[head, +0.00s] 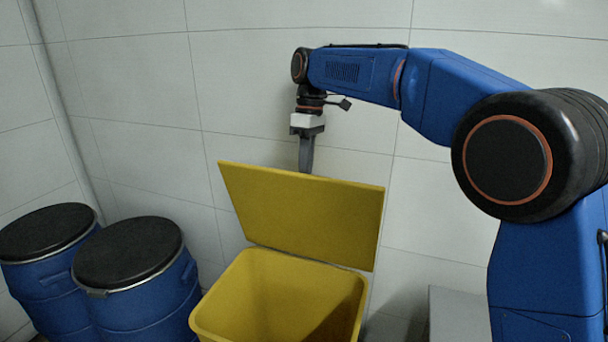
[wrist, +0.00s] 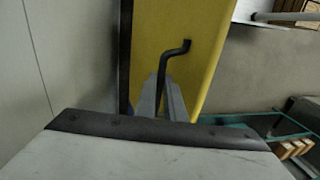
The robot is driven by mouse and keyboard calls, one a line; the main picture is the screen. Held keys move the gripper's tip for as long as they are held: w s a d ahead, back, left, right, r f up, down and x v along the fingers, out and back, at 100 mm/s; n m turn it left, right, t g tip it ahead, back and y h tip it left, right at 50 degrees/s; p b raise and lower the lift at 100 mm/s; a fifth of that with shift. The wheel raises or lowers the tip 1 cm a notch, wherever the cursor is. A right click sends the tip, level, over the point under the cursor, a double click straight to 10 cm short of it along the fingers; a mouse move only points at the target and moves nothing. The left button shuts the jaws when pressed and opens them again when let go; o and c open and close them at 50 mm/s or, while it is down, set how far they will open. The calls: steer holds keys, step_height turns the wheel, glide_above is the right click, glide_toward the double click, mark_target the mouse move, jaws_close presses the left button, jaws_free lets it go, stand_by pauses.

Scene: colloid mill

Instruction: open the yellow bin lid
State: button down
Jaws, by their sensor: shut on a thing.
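The yellow bin (head: 208,314) stands in the lower middle of the head view, with its hollow inside showing. Its yellow lid (head: 305,215) is raised steeply at the back edge, clear of the opening. The lid also fills the middle of the wrist view (wrist: 205,35). A black bent handle (wrist: 178,50) stands out from the lid there. My gripper (wrist: 168,90) has its fingers on either side of the handle and is shut on it. In the head view my gripper (head: 306,158) comes down behind the lid's top edge, which hides the fingertips and handle.
Two blue drums with black tops, a nearer one (head: 140,280) and a farther one (head: 50,250), stand left of the bin. A tiled wall (head: 290,30) is close behind. A grey block (head: 455,315) is at the lower right.

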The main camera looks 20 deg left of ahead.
steer(key=shift+f, duration=0.25)
steer(key=c, duration=1.8)
jaws_free()
steer(key=shift+w+f, duration=0.1)
steer(key=shift+c, duration=0.2)
steer(key=shift+r, duration=0.35)
steer(key=v, duration=1.1)
steer(key=shift+r, duration=0.3)
